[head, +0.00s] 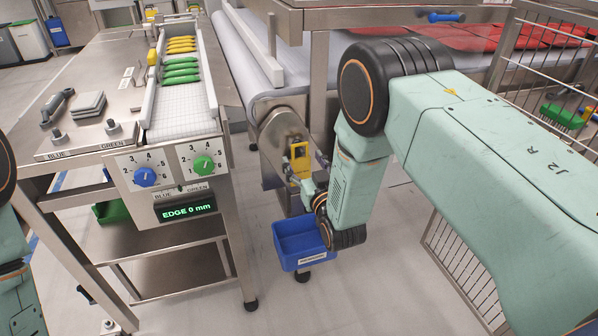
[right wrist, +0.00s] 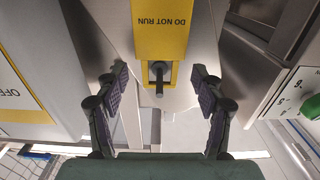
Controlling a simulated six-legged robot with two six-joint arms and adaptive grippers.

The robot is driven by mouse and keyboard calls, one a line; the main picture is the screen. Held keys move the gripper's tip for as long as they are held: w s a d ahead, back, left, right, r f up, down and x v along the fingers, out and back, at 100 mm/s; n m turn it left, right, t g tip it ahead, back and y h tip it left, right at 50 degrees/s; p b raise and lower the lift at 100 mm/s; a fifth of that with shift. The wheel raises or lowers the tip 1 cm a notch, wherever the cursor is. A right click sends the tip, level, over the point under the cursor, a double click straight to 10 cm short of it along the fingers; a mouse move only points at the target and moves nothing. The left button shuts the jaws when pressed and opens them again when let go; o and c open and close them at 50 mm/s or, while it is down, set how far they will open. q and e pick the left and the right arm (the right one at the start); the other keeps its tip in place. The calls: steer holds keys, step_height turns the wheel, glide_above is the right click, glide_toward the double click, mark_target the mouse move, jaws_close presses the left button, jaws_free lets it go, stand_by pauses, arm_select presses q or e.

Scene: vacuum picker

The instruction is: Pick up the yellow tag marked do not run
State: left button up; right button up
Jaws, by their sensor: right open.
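The yellow tag (right wrist: 163,28) marked DO NOT RUN fills the top middle of the right wrist view. It lies against a steel plate, with a dark peg or lever (right wrist: 160,74) at its lower end. In the head view the tag (head: 301,167) is a small yellow piece on the steel end of the conveyor. My right gripper (right wrist: 158,82) is open and empty, with its two dark pads on either side of the tag's lower end and apart from it. In the head view my right gripper (head: 312,176) is close to the tag, partly hidden. My left gripper is out of view.
A blue bin (head: 286,262) stands below my right gripper. The steel bench (head: 95,85) with blue and green dials (head: 204,165) stands at the left. A wire rack (head: 530,65) is at the right. Open floor shows between the bench and the bin.

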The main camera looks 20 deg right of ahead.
steer(key=shift+w+d, duration=0.1)
steer(key=shift+w, duration=0.35)
steer(key=shift+s+r, duration=0.1)
steer(key=shift+c, duration=0.8)
steer(key=c, duration=0.5)
steer(key=shift+c, duration=0.9)
